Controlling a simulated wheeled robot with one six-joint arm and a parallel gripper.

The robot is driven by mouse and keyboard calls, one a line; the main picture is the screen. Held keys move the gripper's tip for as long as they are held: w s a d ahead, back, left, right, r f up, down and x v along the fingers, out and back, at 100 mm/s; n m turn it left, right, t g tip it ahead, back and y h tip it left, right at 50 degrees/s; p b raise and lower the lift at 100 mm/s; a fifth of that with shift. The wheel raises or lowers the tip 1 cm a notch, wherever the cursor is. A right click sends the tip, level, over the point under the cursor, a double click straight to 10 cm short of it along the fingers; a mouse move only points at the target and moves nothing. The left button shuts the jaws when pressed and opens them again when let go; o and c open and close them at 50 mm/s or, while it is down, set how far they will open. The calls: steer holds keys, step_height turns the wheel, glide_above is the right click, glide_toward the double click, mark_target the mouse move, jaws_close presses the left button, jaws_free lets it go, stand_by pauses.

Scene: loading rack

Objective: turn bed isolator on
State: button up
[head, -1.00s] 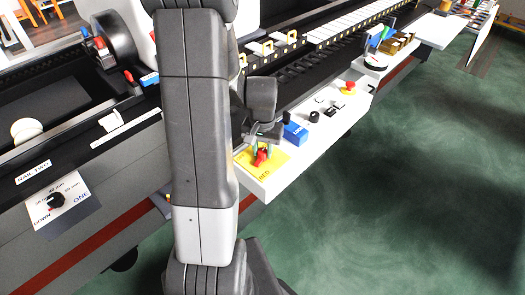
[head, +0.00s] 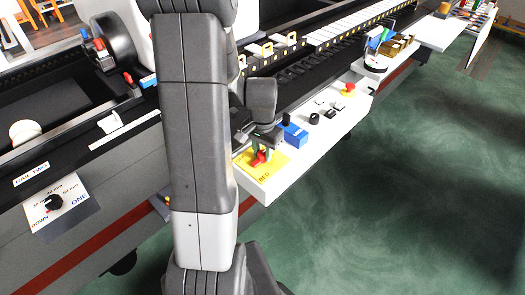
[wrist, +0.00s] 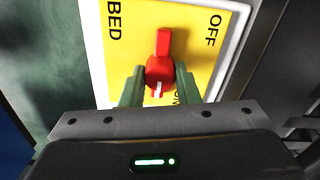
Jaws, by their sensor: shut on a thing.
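The bed isolator is a red rotary switch (wrist: 160,70) on a yellow plate (wrist: 205,40) marked BED, OFF and a partly hidden ON. In the wrist view its long red arm points up the picture, between the BED and OFF lettering. A small white mark shows on its lower end. My gripper (wrist: 159,84) has its green fingers on either side of the red hub and is shut on it. In the head view the red switch (head: 259,158) shows under my gripper (head: 262,151), on the yellow plate (head: 278,166) at the panel's near end.
A blue block (head: 295,134), a black knob (head: 314,118) and a red button (head: 348,89) sit farther along the white panel (head: 325,140). A separate dial (head: 54,202) is at the left. Open green floor lies to the right.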

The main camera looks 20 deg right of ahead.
mark_target(263, 152)
steer(key=o, duration=1)
steer(key=shift+c, duration=0.2)
steer(key=shift+r, duration=0.1)
step_height(263, 152, up, 14)
steer(key=shift+f, duration=0.2)
step_height(263, 152, down, 14)
steer(key=shift+r, duration=0.1)
stand_by(0.5)
